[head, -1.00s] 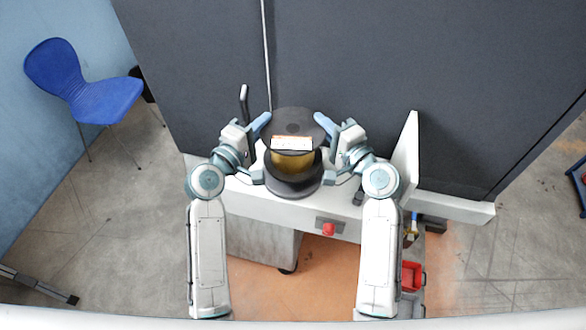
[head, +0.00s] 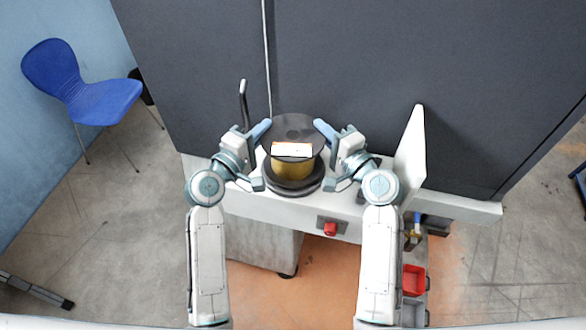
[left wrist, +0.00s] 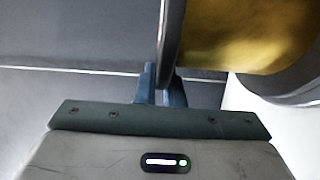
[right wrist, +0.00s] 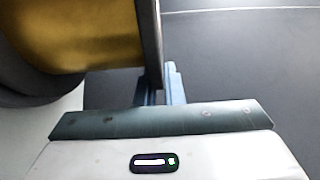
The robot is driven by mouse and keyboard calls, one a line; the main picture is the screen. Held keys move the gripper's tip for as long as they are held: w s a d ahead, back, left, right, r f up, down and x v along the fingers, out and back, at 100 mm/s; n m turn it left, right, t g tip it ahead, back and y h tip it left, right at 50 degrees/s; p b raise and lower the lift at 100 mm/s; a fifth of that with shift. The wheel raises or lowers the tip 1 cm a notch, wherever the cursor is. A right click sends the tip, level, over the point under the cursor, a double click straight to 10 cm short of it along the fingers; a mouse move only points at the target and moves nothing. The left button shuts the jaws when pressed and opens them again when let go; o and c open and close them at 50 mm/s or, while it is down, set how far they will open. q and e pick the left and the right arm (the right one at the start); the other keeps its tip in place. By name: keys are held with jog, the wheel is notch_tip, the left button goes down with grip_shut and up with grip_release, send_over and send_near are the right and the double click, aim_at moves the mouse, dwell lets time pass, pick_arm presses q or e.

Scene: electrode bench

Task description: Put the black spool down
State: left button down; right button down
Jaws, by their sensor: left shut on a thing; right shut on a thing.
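The black spool (head: 292,127) has dark round flanges, a gold-yellow winding and a white label on its top side. It is upright over the white bench (head: 265,205). My left gripper (head: 265,128) is shut on the left rim of its upper flange, and my right gripper (head: 321,128) is shut on the right rim. The left wrist view shows the flange edge between the fingers beside the gold winding (left wrist: 240,35); the right wrist view shows the same winding (right wrist: 75,35). Dark round edges lie below the winding; whether the spool touches what is underneath cannot be told.
A dark grey wall panel (head: 400,60) stands behind the bench. A white upright plate (head: 412,150) is at the right and a dark lever (head: 243,100) at the left. A red button (head: 330,229) is on the bench front. A red bin (head: 413,280) is lower right.

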pick_arm(q)
jog(key=shift+f+b, duration=0.35)
pick_arm(e)
jog(key=shift+f, duration=0.3)
pick_arm(q)
jog(key=c, duration=1.6)
grip_release()
pick_arm(e)
jog(key=c, duration=1.6)
grip_release()
pick_arm(q)
jog(key=shift+o, duration=0.3)
jog(key=shift+s+r, duration=0.1)
jog(key=shift+s, duration=0.1)
pick_arm(e)
jog(key=shift+o, duration=0.3)
jog(key=shift+s+r, duration=0.1)
jog(key=shift+s, duration=0.1)
pick_arm(q)
jog(key=o, duration=0.8)
jog(key=shift+w, duration=0.1)
pick_arm(e)
jog(key=shift+w, duration=0.1)
pick_arm(q)
jog(key=shift+s, duration=0.2)
jog(key=v, duration=1.2)
